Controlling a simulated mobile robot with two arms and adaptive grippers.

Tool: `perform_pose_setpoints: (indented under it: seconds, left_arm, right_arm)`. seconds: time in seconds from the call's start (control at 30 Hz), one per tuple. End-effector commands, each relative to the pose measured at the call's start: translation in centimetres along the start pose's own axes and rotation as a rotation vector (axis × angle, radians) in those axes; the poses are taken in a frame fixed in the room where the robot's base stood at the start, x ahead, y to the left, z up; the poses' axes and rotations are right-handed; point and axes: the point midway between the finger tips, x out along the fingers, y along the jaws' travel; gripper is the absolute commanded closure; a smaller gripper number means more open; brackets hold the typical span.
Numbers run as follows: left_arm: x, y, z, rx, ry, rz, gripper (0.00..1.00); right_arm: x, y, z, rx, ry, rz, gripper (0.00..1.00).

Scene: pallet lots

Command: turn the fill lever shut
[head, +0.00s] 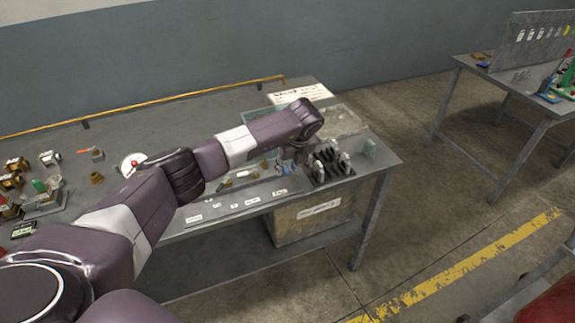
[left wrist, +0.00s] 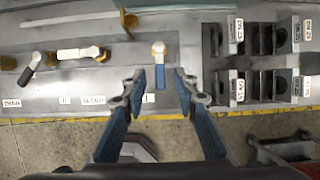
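My left gripper (left wrist: 160,84) is open in the left wrist view, its two fingers on either side of a lever with a blue handle (left wrist: 160,74). A gap shows between the handle and each finger. This lever has a pale round pivot, and its handle points toward the bottom of the picture. A small label (left wrist: 148,98) near its end is partly covered, so I cannot read whether it says fill. To its left are a white-handled lever (left wrist: 76,53) and a black-handled lever (left wrist: 30,68). In the head view my left gripper (head: 299,153) hides the blue lever's surroundings. My right gripper is not in view.
A black rack (left wrist: 262,85) with labelled slots stands close right of the gripper. A brass upright piece (left wrist: 128,22) rises behind. The workbench (head: 130,125) carries a gauge (head: 131,164) and small parts at left. A second table (head: 500,85) stands at far right.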

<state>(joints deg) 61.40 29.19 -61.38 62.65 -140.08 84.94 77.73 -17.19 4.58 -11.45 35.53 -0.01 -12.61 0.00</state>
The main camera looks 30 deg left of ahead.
Motion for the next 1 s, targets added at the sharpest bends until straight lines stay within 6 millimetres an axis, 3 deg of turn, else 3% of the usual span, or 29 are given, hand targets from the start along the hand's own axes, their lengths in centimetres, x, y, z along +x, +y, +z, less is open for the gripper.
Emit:
perform_pose_setpoints:
  seconds: [0.23, 0.47, 1.0]
  left_arm:
    - [0.13, -0.02, -0.05, 0.001, 0.001, -0.001, 0.74]
    - [0.11, -0.02, -0.06, 0.001, 0.001, -0.001, 0.99]
    - [0.29, 0.48, -0.08, 0.077, 0.001, -0.033, 1.00]
  right_arm:
    - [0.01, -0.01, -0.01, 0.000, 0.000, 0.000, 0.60]
    - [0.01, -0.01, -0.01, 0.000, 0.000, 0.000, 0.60]
    - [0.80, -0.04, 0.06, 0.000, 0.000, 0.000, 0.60]
